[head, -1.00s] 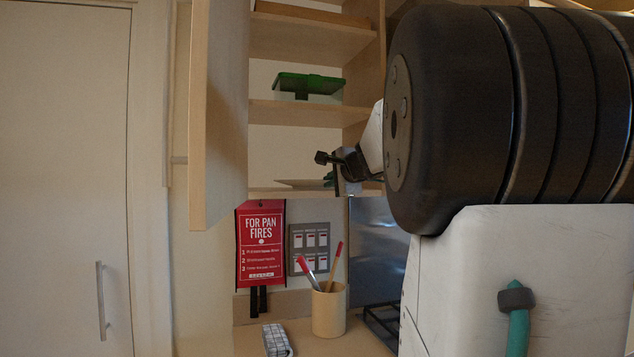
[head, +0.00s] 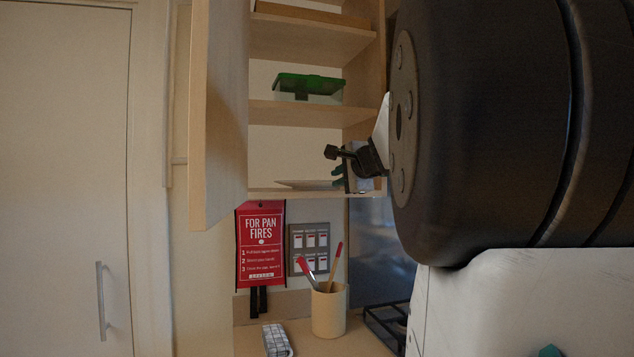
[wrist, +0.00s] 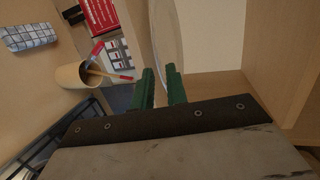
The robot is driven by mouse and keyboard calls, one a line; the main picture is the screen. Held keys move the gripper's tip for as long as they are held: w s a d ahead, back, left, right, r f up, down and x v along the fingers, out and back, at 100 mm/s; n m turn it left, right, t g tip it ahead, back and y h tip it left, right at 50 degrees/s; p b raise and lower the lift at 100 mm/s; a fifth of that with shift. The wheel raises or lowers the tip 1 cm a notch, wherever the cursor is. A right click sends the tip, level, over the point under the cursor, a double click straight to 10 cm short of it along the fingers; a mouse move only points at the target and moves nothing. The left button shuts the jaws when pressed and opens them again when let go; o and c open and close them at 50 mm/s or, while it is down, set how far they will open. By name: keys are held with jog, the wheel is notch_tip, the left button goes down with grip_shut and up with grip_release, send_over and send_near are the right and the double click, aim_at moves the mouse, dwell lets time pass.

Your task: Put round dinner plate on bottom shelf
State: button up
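The round dinner plate (head: 305,184) is pale and lies about flat on the cabinet's bottom shelf (head: 290,193). In the wrist view the plate (wrist: 168,30) shows nearly edge-on, just beyond and partly between the green fingertips. My gripper (head: 338,177) is at the right end of the plate, just above the bottom shelf. In the wrist view its fingers (wrist: 161,75) stand apart with a gap and do not appear to pinch the plate.
A green-lidded container (head: 308,87) stands on the shelf above. The open cabinet door (head: 215,110) is on the left. Below are a red fire blanket pouch (head: 261,245), a utensil cup (head: 329,312) and a dark rack (head: 385,323).

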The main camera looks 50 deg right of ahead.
jog(key=v, duration=0.8)
jog(key=w+a+f+n+g+y, duration=0.1)
jog(key=a+f+n+g+y, duration=0.4)
jog(key=a+f, duration=0.65)
jog(key=w+a+f+n+g+y, duration=0.1)
jog(key=a+f+n+y, duration=0.2)
jog(key=a+f+n, duration=0.85)
jog(key=s+a+f+n+g+h, duration=0.2)
jog(key=s+a+f+n+g, duration=0.4)
jog(key=s+a+f, duration=0.5)
jog(key=s, duration=0.3)
jog(key=shift+s+a+f+g, duration=0.2)
jog(key=shift+s+a+g, duration=0.05)
jog(key=shift+a+g, duration=0.15)
jog(key=shift+d+n, duration=0.1)
jog(key=shift+n, duration=0.15)
